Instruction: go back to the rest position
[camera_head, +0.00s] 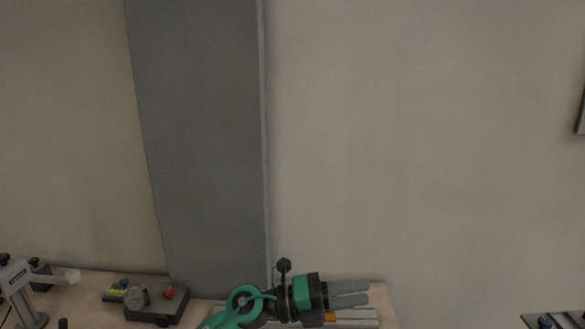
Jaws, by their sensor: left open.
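My left gripper (350,294) shows at the bottom centre, at the end of my green and black arm. Its two grey fingers point to the right, apart from each other, with nothing seen between them. It is over or in front of the right end of the wooden table (90,290); the height cannot be told. A light, flat thing with an orange part lies just below the fingers, partly hidden by the gripper. My right gripper is not in view.
A dark device with a round dial and red knob (168,293) sits on the table, left of my arm. A grey stand (18,290) is at the far left. A dark slatted thing (560,320) shows at the lower right. The wall above is mostly bare.

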